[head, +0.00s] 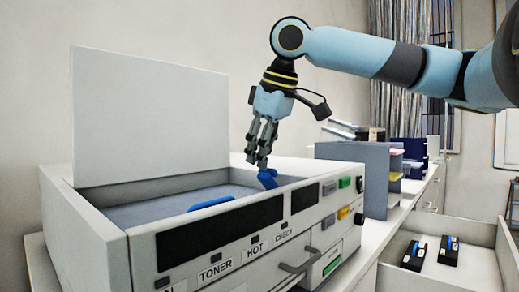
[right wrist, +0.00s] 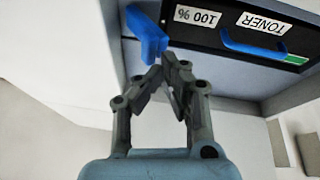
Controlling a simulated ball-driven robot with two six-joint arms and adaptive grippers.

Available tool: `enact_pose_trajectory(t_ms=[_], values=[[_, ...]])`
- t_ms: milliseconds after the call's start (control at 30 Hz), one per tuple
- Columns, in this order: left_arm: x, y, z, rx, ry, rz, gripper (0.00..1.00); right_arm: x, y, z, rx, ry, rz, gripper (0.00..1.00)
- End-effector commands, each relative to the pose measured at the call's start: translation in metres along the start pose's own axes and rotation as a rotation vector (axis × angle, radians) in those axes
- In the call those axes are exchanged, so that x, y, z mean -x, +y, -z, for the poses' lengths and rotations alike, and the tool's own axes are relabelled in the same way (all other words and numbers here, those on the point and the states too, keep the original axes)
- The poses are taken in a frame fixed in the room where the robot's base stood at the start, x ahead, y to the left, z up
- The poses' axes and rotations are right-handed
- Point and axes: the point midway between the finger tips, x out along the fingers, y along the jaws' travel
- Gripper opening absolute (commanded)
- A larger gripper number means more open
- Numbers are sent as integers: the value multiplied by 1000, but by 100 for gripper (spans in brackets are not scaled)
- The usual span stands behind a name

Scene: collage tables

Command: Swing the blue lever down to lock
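The blue lever (head: 268,179) stands tilted at the inner right side of the open printer (head: 120,240). It also shows in the right wrist view (right wrist: 147,35), just beyond my fingertips. My right gripper (head: 257,161) points down over the printer's opening, its fingertips right by the lever. In the right wrist view its fingers (right wrist: 166,68) come together at the tips with nothing seen between them. Whether they touch the lever is unclear. A black toner cartridge (right wrist: 215,35) with a blue handle (right wrist: 250,48) lies inside the printer. My left gripper is out of view.
The printer's raised lid (head: 150,115) stands at the back left. A grey divider (head: 365,165) with coloured tabs stands to the right. An open drawer (head: 480,262) at lower right holds two dark cartridges (head: 415,250).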

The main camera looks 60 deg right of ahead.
Motion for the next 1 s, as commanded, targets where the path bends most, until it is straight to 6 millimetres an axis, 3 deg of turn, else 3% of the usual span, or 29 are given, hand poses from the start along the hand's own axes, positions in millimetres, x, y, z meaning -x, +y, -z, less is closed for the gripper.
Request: enact_pose_trajectory(t_ms=[33,100,400,1000], values=[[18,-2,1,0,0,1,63,21,-6,3,8,0,-3,0],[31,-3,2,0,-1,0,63,36,-15,4,8,0,-2,0],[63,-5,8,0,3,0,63,79,-41,4,5,3,-2,0],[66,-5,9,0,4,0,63,86,-48,4,3,4,4,0]])
